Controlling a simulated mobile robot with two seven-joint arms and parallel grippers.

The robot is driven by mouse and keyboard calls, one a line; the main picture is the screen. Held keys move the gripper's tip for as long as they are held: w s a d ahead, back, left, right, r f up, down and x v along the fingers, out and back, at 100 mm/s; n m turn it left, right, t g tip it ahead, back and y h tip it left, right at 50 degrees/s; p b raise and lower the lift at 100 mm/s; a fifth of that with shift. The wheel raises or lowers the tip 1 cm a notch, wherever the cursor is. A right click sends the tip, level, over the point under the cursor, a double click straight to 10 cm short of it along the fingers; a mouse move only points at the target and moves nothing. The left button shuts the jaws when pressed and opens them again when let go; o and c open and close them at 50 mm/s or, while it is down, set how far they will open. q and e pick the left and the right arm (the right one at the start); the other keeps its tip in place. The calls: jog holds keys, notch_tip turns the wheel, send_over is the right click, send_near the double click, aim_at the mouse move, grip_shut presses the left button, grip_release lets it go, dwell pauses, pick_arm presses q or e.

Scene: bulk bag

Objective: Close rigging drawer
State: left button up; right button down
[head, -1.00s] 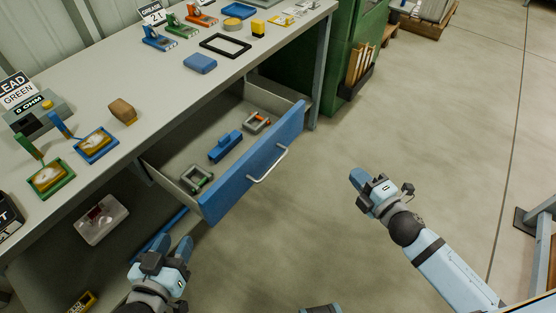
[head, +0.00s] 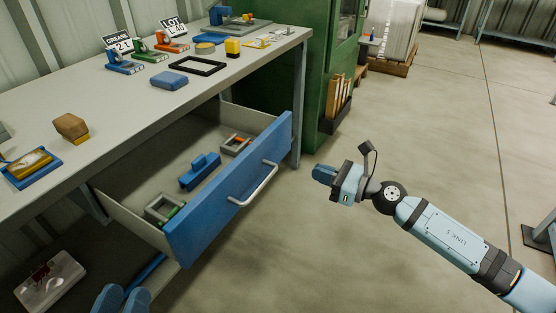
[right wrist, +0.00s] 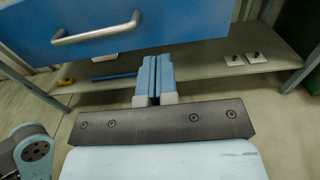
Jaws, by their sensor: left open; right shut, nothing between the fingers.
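The rigging drawer (head: 225,200) stands pulled open under the workbench, with a blue front and a silver bar handle (head: 256,186).
The workbench top (head: 110,92) carries several tools, a blue box, a black frame and label signs. A green cabinet (head: 322,70) stands beyond the bench. The floor (head: 420,140) in front of the drawer is mostly clear.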

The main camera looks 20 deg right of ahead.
aim_at(271, 155)
jog(key=p+x, duration=0.1)
jog(key=x, duration=1)
jog(key=shift+w+a, duration=0.2)
jog(key=shift+w, duration=0.05)
pick_arm(q)
jog(key=shift+r, duration=0.7)
pick_arm(e)
jog(key=shift+w+a, duration=0.2)
jog(key=x, duration=1)
jog(key=shift+w+a+r+p, duration=0.1)
jog(key=shift+w+a+p, duration=0.15)
jog(key=shift+p, duration=0.15)
jog(key=b+x, duration=0.3)
jog(key=x, duration=0.9)
jog(key=shift+w, duration=0.15)
jog(key=shift+w+a+b, duration=0.15)
jog(key=shift+b, duration=0.15)
pick_arm(q)
jog(key=f, duration=0.2)
jog(key=f+g, duration=0.1)
jog(key=shift+d+f, duration=0.2)
jog(key=shift+f, duration=0.15)
pick_arm(e)
jog(key=shift+r, duration=0.25)
